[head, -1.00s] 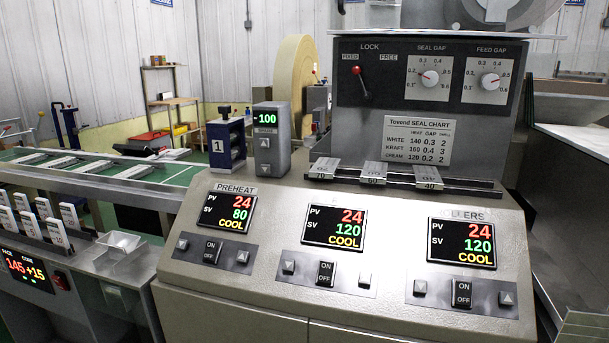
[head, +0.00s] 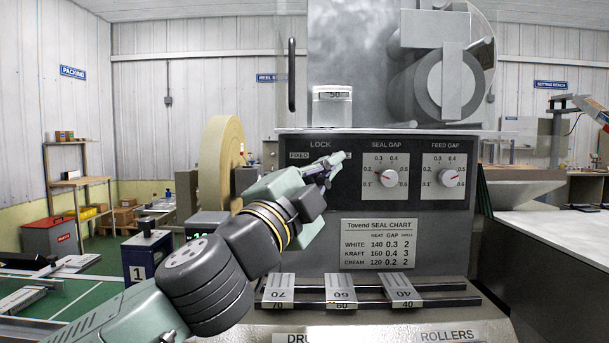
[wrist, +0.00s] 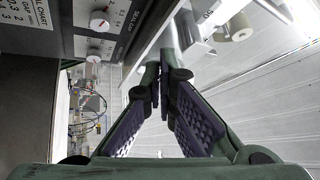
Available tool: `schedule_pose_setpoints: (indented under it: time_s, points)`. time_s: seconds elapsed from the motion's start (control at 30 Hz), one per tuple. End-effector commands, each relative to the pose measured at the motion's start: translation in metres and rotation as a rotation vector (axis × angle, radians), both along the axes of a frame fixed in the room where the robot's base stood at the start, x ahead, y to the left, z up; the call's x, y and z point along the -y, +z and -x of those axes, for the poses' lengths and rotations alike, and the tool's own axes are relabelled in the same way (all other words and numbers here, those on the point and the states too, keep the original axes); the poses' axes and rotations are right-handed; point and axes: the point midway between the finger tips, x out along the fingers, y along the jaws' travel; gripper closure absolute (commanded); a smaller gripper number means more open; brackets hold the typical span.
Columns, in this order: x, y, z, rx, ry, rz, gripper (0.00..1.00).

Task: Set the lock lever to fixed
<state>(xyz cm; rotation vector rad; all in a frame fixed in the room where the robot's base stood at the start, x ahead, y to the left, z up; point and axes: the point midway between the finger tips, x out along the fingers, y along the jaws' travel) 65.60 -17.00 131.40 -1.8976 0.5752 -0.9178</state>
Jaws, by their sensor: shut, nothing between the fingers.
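The dark control panel (head: 345,190) carries the LOCK label (head: 320,145) with the FIXED label (head: 299,155) on its left. The FREE label is mostly covered by my gripper. The lock lever is not visible now; my gripper and forearm cover that area of the panel in the head view, and I cannot make it out in the wrist view. My gripper (head: 335,163) is in front of the lock area, fingertips pointing right and slightly up. In the wrist view its fingers (wrist: 160,80) meet at the tips with nothing between them. Contact with the lever cannot be told.
The seal gap dial (head: 390,177) and feed gap dial (head: 447,177) sit right of my gripper. The seal chart (head: 393,243) is below. Weights marked 70 (head: 279,288), 60 (head: 341,288) and 40 (head: 400,288) lie on a rail. A brown roll (head: 218,160) stands left.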

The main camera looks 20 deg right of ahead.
Motion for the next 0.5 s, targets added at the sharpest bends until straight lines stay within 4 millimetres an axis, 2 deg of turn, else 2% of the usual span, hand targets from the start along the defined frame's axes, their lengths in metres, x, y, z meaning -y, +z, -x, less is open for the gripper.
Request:
schedule_pose_setpoints:
  time_s: [0.03, 0.1, 0.2, 0.37, 0.5]
  points:
    - [0.005, -0.015, -0.015, -0.046, 0.027, -0.042, 1.0]
    - [0.008, -0.032, -0.029, -0.095, 0.05, -0.077, 1.0]
    - [0.01, -0.044, -0.04, -0.132, 0.068, -0.101, 1.0]
    - [0.02, -0.042, -0.052, -0.141, 0.07, -0.103, 1.0]
    - [0.039, -0.035, -0.07, -0.139, 0.066, -0.103, 1.0]
